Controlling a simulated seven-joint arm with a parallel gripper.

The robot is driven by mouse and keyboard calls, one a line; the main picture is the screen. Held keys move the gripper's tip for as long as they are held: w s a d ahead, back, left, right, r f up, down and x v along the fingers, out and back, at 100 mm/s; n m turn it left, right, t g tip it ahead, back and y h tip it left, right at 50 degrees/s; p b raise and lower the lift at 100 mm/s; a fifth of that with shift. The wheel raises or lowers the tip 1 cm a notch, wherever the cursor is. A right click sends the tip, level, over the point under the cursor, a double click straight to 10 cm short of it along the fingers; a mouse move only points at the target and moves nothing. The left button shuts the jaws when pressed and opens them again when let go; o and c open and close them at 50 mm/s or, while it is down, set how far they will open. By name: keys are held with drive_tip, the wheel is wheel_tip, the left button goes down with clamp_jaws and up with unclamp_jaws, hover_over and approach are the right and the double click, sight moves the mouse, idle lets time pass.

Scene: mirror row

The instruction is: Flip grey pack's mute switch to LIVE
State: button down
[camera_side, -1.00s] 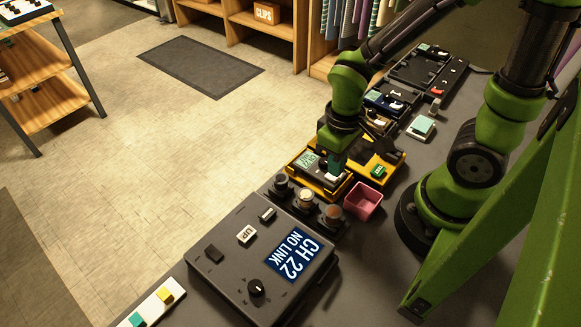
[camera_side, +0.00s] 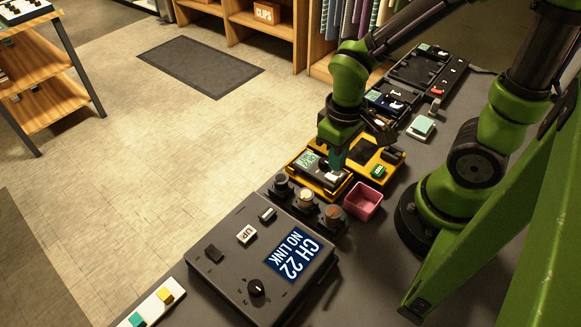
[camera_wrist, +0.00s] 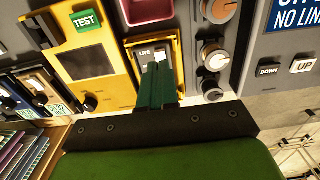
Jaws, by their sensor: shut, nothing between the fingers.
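The grey pack (camera_side: 310,168) lies in a yellow cradle, with a teal screen on its face whose lettering I cannot read surely. In the wrist view the pack's end (camera_wrist: 146,56) bears the word LIVE, with a pale switch part (camera_wrist: 160,56) beside it. My gripper (camera_side: 334,163) is shut and empty, pointing down over the pack's switch end. In the wrist view its dark green fingertips (camera_wrist: 157,68) are together right at the switch and hide part of it. I cannot tell whether they touch it or which way it is set.
A pink bin (camera_side: 363,201) stands just right of the cradle. Several knobs (camera_side: 306,200) and a large console reading CH 22 NO LINK (camera_side: 288,258) are in front. A yellow tester (camera_wrist: 88,62) with a green TEST label sits close beside the cradle. More devices line the bench behind.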

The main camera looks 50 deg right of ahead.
drive_tip(key=shift+r, duration=2.7)
wheel_tip(320, 180, up, 11)
drive_tip(key=m+t+y, duration=0.2)
drive_tip(key=m+t, duration=0.2)
drive_tip(key=t, duration=0.3)
hover_over(333, 178)
drive_tip(key=w+d, duration=0.2)
drive_tip(key=d, duration=0.1)
drive_tip(key=shift+s+r, duration=0.15)
